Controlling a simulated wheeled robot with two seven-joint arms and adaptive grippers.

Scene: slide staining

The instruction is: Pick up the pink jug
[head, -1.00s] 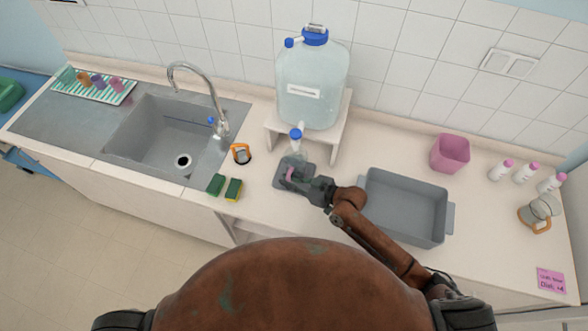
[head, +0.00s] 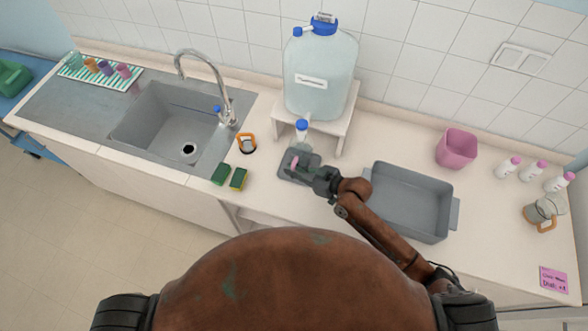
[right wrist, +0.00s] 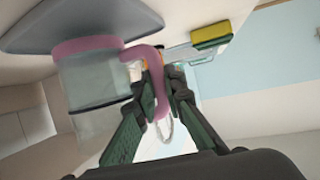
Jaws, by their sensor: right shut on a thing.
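The pink jug (right wrist: 90,85) is a clear vessel with a pink band and a pink handle, seen large at the left of the right wrist view. In the head view only a small pink part of the jug (head: 295,162) shows, over the dark grey tray (head: 286,174) below the dispenser tap. My right gripper (right wrist: 158,82) is shut on the jug's pink handle, with its fingers on either side of it. In the head view my right gripper (head: 309,173) reaches in from the right and partly hides the jug. My left gripper is not in view.
A large water dispenser (head: 320,75) on a white stand (head: 340,120) rises behind the jug. A grey basin (head: 450,213) lies right of my gripper, near my right arm. Sponges (head: 238,179), an orange-handled item (head: 246,143) and the sink (head: 160,135) lie left.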

